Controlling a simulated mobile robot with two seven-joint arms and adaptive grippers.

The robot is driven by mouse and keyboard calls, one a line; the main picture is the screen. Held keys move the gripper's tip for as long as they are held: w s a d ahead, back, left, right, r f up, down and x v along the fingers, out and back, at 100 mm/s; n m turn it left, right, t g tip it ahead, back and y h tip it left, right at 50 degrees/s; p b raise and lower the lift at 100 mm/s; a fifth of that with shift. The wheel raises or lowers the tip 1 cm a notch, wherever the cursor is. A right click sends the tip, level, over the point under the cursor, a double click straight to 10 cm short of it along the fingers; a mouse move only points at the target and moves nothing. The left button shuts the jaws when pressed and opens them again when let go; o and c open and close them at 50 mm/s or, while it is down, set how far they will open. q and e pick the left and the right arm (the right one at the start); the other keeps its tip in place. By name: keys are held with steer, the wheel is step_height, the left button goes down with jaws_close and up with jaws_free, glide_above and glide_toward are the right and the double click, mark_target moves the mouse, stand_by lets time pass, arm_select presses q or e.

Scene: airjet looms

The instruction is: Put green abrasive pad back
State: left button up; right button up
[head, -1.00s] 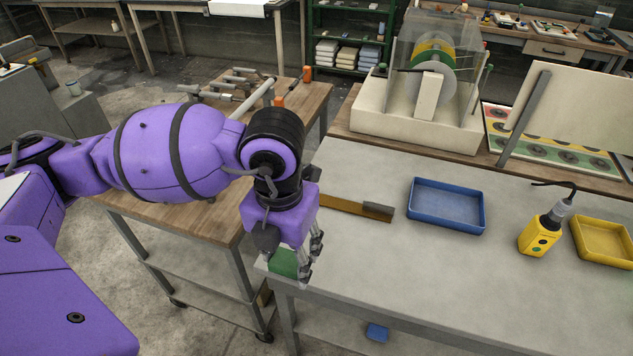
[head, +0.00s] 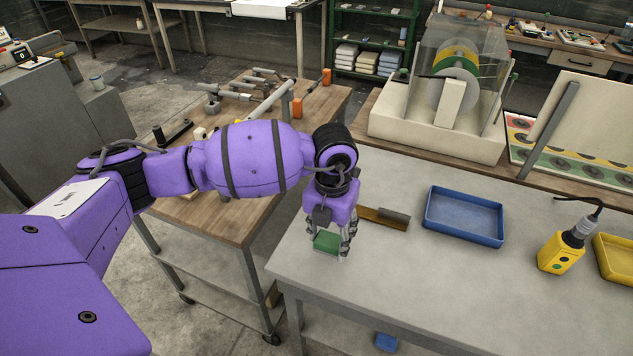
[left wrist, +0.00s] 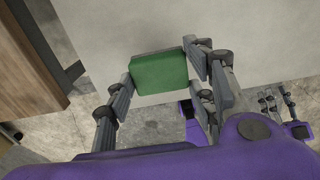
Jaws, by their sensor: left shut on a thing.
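The green abrasive pad (head: 327,242) is between the fingers of my left gripper (head: 333,246), near the left front part of the grey table (head: 430,290). In the left wrist view the green pad (left wrist: 160,72) is a thick block, with the fingers of my left gripper (left wrist: 160,80) shut against its two sides. The pad appears just above the tabletop; the exact gap is hard to tell. Small dark fingers beside a purple part at the right of the left wrist view look like my right gripper (left wrist: 278,102); their opening is unclear.
A brush with a wooden strip (head: 385,217) lies just right of the gripper. A blue tray (head: 463,238), a yellow control box (head: 560,254) and a yellow tray (head: 612,278) stand farther right. A wooden bench (head: 225,225) is at the left. The table's front middle is clear.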

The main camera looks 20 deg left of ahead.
mark_target(330, 239)
arm_select(q)
steer(key=shift+w+f, duration=0.15)
steer(key=shift+f, duration=1.45)
steer(key=shift+f, duration=0.15)
steer(key=o, duration=1.1)
step_height(330, 239, up, 12)
steer(key=shift+r, duration=0.2)
